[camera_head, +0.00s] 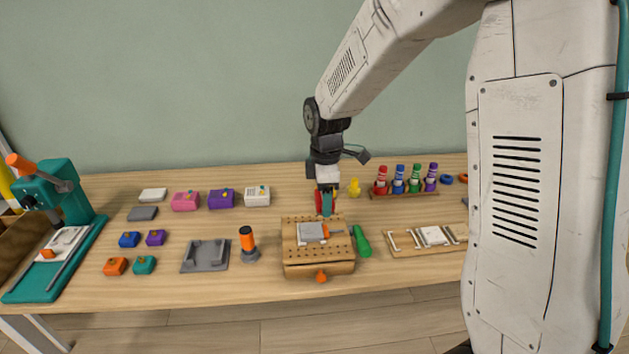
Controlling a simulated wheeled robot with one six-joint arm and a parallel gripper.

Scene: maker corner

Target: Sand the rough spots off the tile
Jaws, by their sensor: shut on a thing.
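A pale grey tile (310,232) lies on top of a wooden block with rows of holes (305,268). A small orange piece (326,231) stands at the tile's right side; rough spots are too small to make out. My gripper (326,198) points down at the back of the block, behind the tile. Its red fingers are shut on a narrow teal thing (326,206), whose lower end shows near the block's back edge. I cannot tell whether that thing touches the block or what its tip looks like.
A green-handled tool (361,241) lies right of the block. Further right is a wooden tray (402,249) with white pieces. Behind it is a marker rack (404,194).

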